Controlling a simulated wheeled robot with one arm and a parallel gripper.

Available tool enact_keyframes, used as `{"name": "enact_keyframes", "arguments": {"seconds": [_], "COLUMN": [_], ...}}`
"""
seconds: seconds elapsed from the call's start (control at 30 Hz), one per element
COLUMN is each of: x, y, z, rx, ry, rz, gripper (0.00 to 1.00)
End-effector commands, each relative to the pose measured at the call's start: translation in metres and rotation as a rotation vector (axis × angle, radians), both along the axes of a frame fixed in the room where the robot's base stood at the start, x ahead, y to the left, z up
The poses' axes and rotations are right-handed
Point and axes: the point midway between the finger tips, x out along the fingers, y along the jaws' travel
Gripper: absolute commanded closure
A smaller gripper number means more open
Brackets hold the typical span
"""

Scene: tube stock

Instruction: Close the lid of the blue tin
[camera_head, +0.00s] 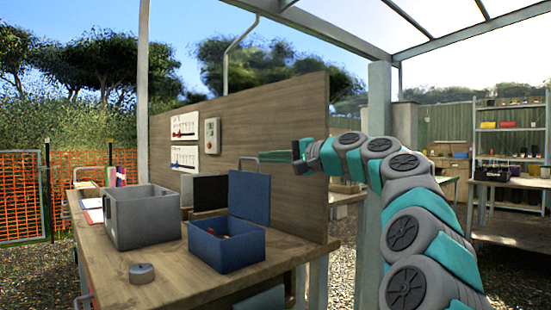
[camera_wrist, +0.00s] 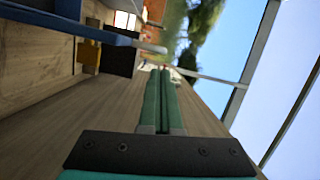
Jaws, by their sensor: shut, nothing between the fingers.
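The blue tin (camera_head: 225,252) stands on the wooden workbench with small red and yellow things inside. Its blue lid (camera_head: 250,197) is open and stands upright at the tin's rear right side, with a grey handle piece at its top. In the wrist view, a blue strip that looks like the lid's edge (camera_wrist: 70,26) crosses the upper left. My gripper (camera_head: 264,156) is near the lid's top edge in the head view, its green fingers pointing left. The wrist view shows the fingers (camera_wrist: 160,72) together and empty. I cannot tell whether they touch the lid.
A grey open box (camera_head: 150,222) stands left of the tin, with a round grey object (camera_head: 142,272) in front. A dark panel (camera_head: 210,193) is behind the tin. A wooden back board (camera_head: 290,120) rises behind the bench. The bench front (camera_head: 190,285) is clear.

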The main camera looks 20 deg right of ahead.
Motion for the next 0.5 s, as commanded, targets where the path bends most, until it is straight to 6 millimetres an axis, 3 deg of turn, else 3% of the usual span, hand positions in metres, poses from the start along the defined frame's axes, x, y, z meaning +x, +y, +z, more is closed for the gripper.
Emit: {"name": "enact_keyframes", "arguments": {"seconds": [0.5], "x": [-0.0034], "y": [0.0108], "z": [-0.0025], "rx": [0.0], "ry": [0.001], "rz": [-0.002], "gripper": [1.0]}}
